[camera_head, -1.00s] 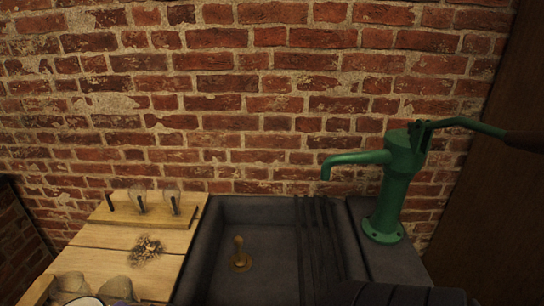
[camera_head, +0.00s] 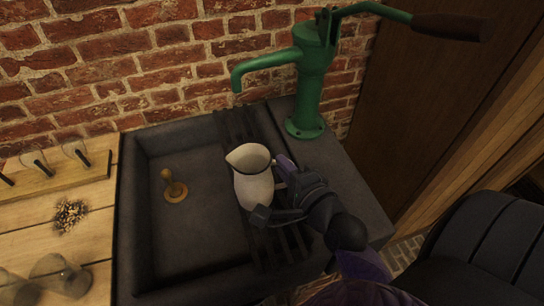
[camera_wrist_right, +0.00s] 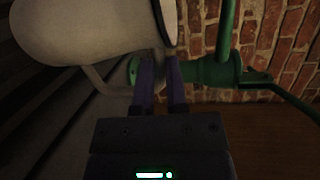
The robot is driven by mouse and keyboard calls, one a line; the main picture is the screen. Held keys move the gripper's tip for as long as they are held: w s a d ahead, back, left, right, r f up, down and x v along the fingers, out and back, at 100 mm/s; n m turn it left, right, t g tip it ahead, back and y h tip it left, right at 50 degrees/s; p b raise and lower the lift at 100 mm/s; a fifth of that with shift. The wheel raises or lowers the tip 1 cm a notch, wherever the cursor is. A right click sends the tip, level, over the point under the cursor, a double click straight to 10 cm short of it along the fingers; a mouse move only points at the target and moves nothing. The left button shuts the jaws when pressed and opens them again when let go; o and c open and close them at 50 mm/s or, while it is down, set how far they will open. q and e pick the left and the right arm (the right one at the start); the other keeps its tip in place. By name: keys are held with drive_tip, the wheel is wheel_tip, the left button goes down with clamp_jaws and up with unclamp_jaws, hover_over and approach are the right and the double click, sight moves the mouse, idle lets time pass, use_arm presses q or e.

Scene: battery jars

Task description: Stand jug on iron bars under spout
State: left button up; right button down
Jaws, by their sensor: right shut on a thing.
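The white jug (camera_head: 252,187) with a dark rim is in the middle of the head view, upright or nearly so. My right gripper (camera_head: 283,180) is at its right side, shut on its handle. The wrist view shows the jug's pale body (camera_wrist_right: 85,30) and the purple fingers (camera_wrist_right: 160,82) at the handle. The iron bars (camera_head: 236,124) run across the right part of the sink, behind and below the jug. I cannot tell whether the jug touches them. The green spout (camera_head: 237,82) hangs beyond the jug, its mouth slightly left of it. My left gripper is out of view.
The green pump (camera_head: 309,90) stands on the stone ledge (camera_head: 340,165) right of the bars. A brass plug (camera_head: 174,188) is in the dark sink (camera_head: 150,240). At left, a wooden board (camera_head: 95,200) holds glasses and a small seed-like pile. A brick wall is behind.

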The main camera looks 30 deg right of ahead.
drive_tip(key=w+d+f+b, duration=0.2)
drive_tip(key=w+d, duration=0.1)
drive_tip(key=w, duration=0.5)
drive_tip(key=w+d+f+m+h+b, duration=0.1)
drive_tip(key=w+d+f+b, duration=0.1)
drive_tip(key=w, duration=0.6)
drive_tip(key=shift+w+d+f, duration=0.15)
drive_tip(key=shift+w+d, duration=0.1)
drive_tip(key=shift+d, duration=0.15)
drive_tip(key=c, duration=1)
unclamp_jaws()
drive_tip(key=o, duration=0.3)
drive_tip(key=shift+o, duration=0.2)
drive_tip(key=s+a+r+p, duration=0.1)
drive_tip(key=s+r+p, duration=0.1)
drive_tip(key=s, duration=0.9)
drive_tip(key=shift+s+a+p, duration=0.4)
drive_tip(key=shift+p, duration=0.3)
